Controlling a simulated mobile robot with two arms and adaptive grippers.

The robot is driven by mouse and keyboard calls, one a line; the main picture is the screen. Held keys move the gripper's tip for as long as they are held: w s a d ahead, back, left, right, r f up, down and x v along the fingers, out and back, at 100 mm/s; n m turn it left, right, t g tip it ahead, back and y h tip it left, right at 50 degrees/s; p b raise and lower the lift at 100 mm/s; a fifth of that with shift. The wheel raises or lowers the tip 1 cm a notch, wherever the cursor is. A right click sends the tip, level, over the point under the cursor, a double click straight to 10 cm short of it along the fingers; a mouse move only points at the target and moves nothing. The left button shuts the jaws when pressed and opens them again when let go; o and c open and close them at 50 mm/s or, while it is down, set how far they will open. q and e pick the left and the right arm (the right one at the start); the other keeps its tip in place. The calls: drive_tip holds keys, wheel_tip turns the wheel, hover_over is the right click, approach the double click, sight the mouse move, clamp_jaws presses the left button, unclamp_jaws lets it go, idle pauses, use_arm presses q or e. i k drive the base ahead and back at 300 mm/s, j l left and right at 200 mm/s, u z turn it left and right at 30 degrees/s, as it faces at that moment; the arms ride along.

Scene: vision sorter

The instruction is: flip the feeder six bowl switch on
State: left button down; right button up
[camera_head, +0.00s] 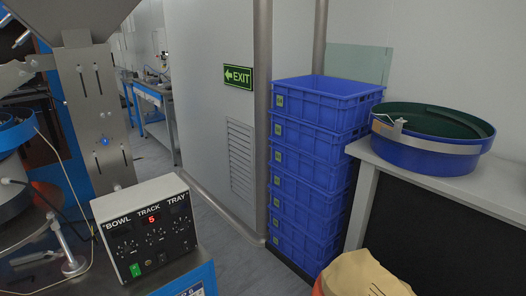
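A feeder control box (148,228), white-topped with a black front, stands at the lower left. Its front reads "BOWL TRACK TRAY" and has a red digit display (152,219) that appears to show 5. Several small knobs or buttons sit below the words. A green switch (135,270) is at the lower left of the front, with a small dark part (162,259) to its right. I cannot tell the switch's position. A partly cut-off label on the blue edge below appears to end in 6. Neither of my grippers is in view.
A metal feeder machine (95,110) stands at the left. Stacked blue crates (318,130) are at centre right. A blue bowl with green inside (430,150) sits on a white table (450,187). A tan sack (365,275) is at the bottom. Grey floor lies between box and crates.

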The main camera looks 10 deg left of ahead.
sight(135, 268)
drive_tip(key=u, duration=1.3)
